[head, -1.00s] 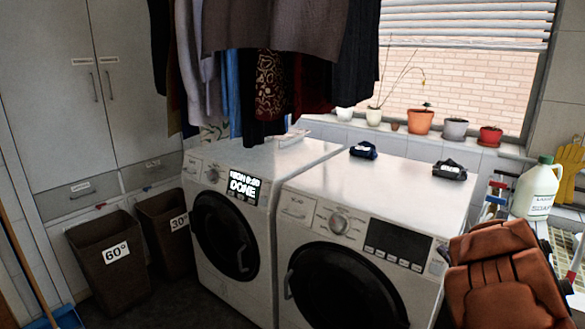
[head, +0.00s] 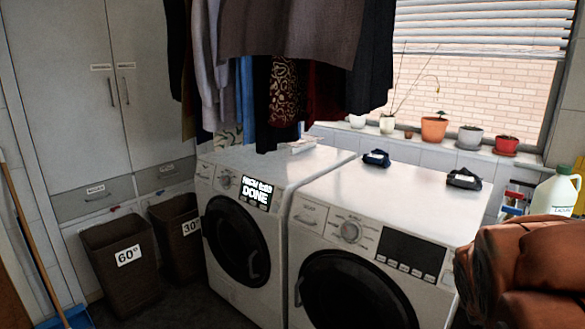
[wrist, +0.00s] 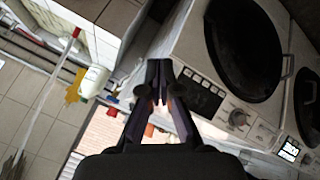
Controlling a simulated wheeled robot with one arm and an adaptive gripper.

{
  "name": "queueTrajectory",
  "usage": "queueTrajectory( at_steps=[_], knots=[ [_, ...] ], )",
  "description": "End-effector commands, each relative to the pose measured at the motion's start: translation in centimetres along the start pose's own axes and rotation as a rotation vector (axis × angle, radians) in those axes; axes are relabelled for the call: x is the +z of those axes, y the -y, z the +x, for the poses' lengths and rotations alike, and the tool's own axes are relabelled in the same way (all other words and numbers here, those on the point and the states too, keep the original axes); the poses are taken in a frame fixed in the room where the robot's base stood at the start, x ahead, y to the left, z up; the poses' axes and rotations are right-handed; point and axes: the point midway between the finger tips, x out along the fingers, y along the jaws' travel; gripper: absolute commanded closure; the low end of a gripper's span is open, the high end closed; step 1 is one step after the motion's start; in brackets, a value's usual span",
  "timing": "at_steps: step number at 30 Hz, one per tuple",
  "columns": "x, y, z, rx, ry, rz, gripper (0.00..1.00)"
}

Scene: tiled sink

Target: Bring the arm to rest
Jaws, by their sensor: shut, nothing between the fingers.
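My gripper (wrist: 159,66) shows only in the wrist view. Its two dark fingers are together with nothing held between them. It is clear of any surface, as far as I can tell. In the wrist view, a white washing machine front (wrist: 208,88) lies beyond and to the right of the fingers. The head view does not show the fingers.
Two front-loading machines, left (head: 230,232) and right (head: 360,250), stand side by side. Dark folded items (head: 376,158) lie on top. Clothes (head: 290,45) hang above. Baskets (head: 122,262) stand left, a detergent bottle (head: 556,194) right, and flowerpots (head: 434,129) on the sill.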

Motion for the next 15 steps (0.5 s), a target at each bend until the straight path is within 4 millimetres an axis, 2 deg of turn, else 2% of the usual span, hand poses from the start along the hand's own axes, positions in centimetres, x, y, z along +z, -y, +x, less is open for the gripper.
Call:
queueTrajectory(
  at_steps=[1,5,9,12,15],
  knots=[
    [1.5,1.4,-1.1,-0.034,0.04,0.004,1.0],
    [6.4,5.1,-4.1,-0.13,0.176,0.007,1.0],
    [12.2,9.1,-8.0,-0.247,0.332,-0.028,1.0],
    [16.1,11.5,-10.8,-0.327,0.433,-0.069,1.0],
    [19.4,13.0,-13.4,-0.388,0.518,-0.114,1.0]
  ],
)
